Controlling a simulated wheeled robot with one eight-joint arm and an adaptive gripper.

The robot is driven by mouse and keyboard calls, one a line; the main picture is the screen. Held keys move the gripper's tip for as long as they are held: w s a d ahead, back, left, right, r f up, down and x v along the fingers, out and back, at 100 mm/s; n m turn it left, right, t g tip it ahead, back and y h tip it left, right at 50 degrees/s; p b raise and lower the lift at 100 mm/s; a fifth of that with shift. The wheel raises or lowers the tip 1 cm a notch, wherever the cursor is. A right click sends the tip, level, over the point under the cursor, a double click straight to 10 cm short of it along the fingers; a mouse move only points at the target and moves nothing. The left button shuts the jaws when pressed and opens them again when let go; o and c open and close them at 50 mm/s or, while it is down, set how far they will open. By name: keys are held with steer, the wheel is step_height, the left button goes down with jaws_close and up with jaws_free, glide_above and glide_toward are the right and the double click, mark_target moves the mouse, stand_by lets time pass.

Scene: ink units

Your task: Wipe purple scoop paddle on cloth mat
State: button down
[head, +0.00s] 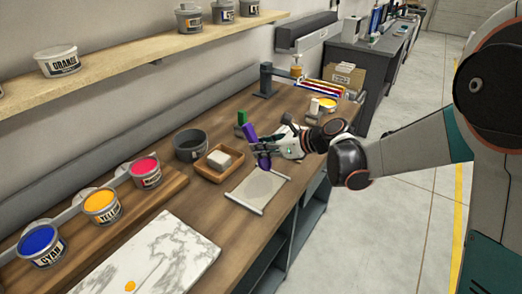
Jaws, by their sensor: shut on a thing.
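My gripper (266,150) is shut on the purple scoop paddle (251,134). It holds the paddle over the workbench, at the far end of the cloth mat. The paddle is tilted, with its upper end leaning left. The cloth mat (258,188) is a pale grey rectangle with a light bar along each short end, lying flat on the bench. I cannot tell whether the paddle touches the mat.
A wooden tray (203,172) with a white block (219,158) and a dark grey pot (190,146) stand left of the mat. A green object (242,119) stands behind the paddle. Open ink tubs (102,205) line a board at left. A marble slab (150,262) lies in front.

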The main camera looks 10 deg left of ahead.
steer(key=shift+r+p, duration=0.8)
steer(key=shift+r, duration=0.65)
